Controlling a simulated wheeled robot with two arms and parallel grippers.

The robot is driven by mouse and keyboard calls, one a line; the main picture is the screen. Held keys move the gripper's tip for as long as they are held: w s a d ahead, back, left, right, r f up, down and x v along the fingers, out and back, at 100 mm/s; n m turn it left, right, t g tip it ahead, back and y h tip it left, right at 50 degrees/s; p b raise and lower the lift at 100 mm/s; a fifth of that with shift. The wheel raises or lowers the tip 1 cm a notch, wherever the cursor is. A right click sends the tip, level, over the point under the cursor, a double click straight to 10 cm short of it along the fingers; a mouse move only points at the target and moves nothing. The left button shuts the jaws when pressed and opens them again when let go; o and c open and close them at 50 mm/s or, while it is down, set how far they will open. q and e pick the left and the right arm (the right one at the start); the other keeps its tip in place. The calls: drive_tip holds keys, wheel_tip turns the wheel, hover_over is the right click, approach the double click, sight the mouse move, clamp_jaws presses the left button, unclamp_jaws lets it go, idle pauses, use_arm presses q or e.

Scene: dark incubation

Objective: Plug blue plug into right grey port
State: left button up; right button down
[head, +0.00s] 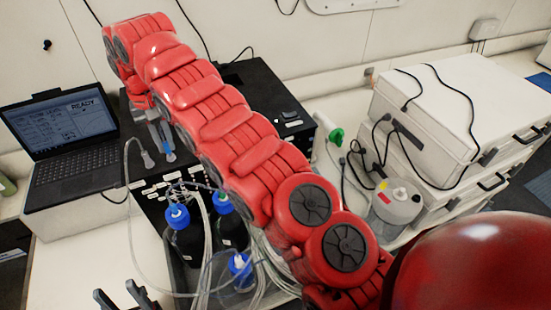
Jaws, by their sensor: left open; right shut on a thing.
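My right gripper (158,139) points down over the left front edge of the black box (262,78). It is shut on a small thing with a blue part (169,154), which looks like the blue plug. A pale grey connector (147,159) with a clear tube is just left of it. I cannot tell whether the blue part touches the box, and I cannot make out the right grey port. My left gripper (118,293) is open and empty at the bottom left, its dark fingertips over the white bench.
My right arm crosses the middle and hides much of the black box. Blue-capped bottles (177,216) and loose tubes stand in front of the box. A laptop (68,145) is at left. White cases (440,115) and a clear container (396,203) are at right.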

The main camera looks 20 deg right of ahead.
idle(0.7)
drive_tip(key=shift+f+b, duration=0.7)
idle(0.4)
drive_tip(key=c, duration=0.8)
unclamp_jaws()
drive_tip(key=shift+o, duration=0.2)
drive_tip(key=shift+r, duration=0.1)
wheel_tip(320, 180, up, 8)
drive_tip(key=p, duration=0.6)
drive_tip(key=shift+s+d+f, duration=0.1)
drive_tip(key=shift+f, duration=0.25)
